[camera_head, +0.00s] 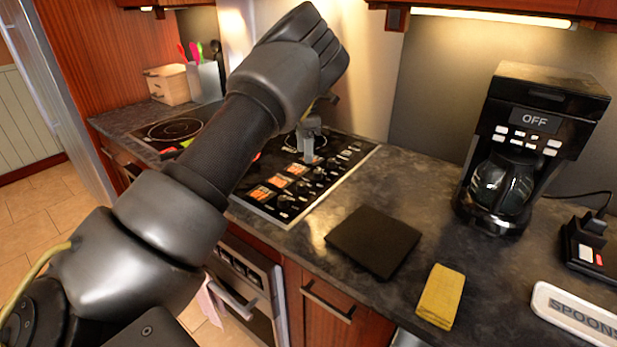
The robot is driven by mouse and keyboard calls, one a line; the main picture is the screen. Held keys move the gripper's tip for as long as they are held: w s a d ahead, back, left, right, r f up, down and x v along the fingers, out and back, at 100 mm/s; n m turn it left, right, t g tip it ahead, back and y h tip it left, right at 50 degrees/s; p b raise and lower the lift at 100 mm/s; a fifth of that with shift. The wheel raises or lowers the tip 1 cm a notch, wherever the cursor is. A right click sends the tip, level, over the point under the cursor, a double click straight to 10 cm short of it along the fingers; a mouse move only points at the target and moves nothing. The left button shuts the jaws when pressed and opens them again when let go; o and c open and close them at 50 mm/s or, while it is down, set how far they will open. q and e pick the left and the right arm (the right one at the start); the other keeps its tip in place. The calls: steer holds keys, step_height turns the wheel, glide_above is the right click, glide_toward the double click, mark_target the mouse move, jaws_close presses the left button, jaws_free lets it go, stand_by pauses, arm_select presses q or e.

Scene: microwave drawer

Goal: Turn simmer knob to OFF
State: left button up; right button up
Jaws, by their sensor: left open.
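The black cooktop control panel (298,206) lies in the counter, with several small dark knobs (284,201) along its front and right part. Orange and white labels (263,193) sit beside some of them. The lettering is too small to read, so I cannot tell which knob is the simmer knob or where it points. My left arm reaches across the view, and my left gripper (309,150) points down over the panel, close to the knobs. It is open. I cannot tell whether its fingertips touch a knob. My arm hides part of the cooktop. My right gripper is not in view.
A dark square board (374,241) and a yellow sponge (440,296) lie on the counter (430,210) right of the cooktop. A black coffee maker (530,130) marked OFF stands farther right, near a spoon tray (575,318). A utensil holder (205,80) stands behind my arm.

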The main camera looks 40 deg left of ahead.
mark_target(302, 184)
arm_select(q)
steer(key=f, duration=0.2)
steer(key=s+f, duration=0.1)
steer(key=shift+a, duration=0.35)
step_height(302, 184, down, 7)
steer(key=shift+w+r+p, duration=0.15)
steer(key=shift+p, duration=0.35)
steer(key=shift+f, duration=0.55)
steer(key=shift+c, duration=0.9)
steer(key=c, duration=0.8)
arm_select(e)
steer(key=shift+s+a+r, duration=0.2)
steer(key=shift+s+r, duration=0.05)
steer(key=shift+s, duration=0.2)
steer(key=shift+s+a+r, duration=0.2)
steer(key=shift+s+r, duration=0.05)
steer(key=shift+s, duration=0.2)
arm_select(q)
steer(key=shift+n, duration=0.3)
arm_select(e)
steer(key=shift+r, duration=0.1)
